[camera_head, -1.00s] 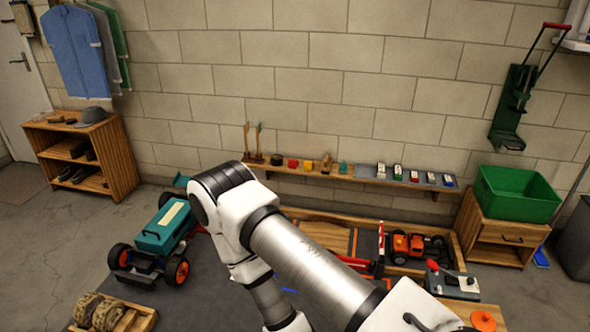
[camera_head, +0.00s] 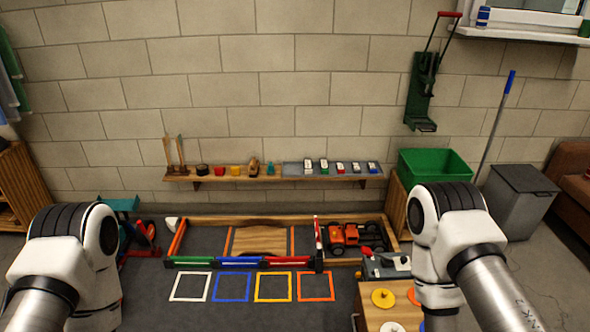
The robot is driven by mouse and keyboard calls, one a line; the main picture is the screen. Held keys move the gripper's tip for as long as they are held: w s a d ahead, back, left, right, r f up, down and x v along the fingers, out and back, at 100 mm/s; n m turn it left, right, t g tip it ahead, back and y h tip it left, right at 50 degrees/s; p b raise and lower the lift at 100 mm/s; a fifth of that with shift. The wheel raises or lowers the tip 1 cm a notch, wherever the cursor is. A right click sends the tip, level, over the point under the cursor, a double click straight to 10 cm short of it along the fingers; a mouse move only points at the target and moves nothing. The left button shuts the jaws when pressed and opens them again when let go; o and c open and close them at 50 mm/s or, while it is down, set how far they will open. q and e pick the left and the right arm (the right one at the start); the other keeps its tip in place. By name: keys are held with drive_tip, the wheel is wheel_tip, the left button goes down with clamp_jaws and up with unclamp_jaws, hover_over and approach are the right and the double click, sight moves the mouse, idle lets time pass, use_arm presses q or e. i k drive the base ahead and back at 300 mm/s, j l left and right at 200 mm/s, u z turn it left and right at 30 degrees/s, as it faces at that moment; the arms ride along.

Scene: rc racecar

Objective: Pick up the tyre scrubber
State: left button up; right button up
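I cannot pick out the tyre scrubber for certain. Two upright wooden-handled tools (camera_head: 175,154) stand at the left end of the wall shelf, too small to identify. A small white object (camera_head: 171,222) lies by the left end of the wooden track frame, its kind unclear. My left arm fills the lower left and my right arm the lower right. Both arms bend down out of the picture, so neither gripper shows. A teal and red vehicle (camera_head: 137,236) is partly hidden behind my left arm.
The wall shelf (camera_head: 230,178) holds several small items. A wooden frame (camera_head: 200,222) on the floor holds an orange truck (camera_head: 343,238). Coloured squares (camera_head: 273,287) mark clear floor in front. A green bin (camera_head: 433,164) and a grey bin (camera_head: 522,198) stand right.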

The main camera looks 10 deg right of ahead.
sight(270, 168)
drive_tip(key=u, duration=1.45)
drive_tip(key=z, duration=1.45)
drive_tip(key=i+u, duration=0.35)
drive_tip(key=i, duration=3.1)
